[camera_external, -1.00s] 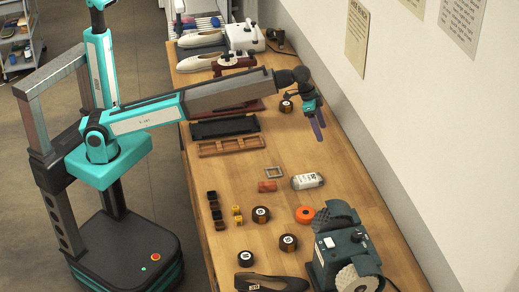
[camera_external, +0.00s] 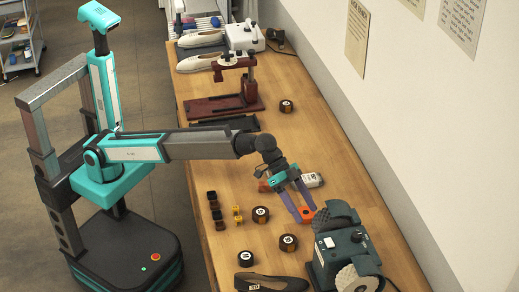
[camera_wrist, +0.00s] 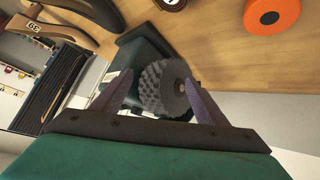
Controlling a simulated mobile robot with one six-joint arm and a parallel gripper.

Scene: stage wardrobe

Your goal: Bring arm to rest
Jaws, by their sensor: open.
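My arm reaches out over the workbench from the left in the external view. My gripper (camera_external: 301,205) is open, its two purple fingers spread and pointing down toward the lower right. No thing shows between the fingers there. The fingertips appear near an orange disc (camera_external: 306,215), which they partly overlap in this view; I cannot tell the height. In the wrist view my gripper (camera_wrist: 158,80) is open, with the grinder's rough wheel (camera_wrist: 165,85) behind and between the fingers. The orange disc (camera_wrist: 271,12) lies apart at the upper right.
A dark green grinding machine (camera_external: 343,250) stands on the bench (camera_external: 312,140) close to my gripper.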

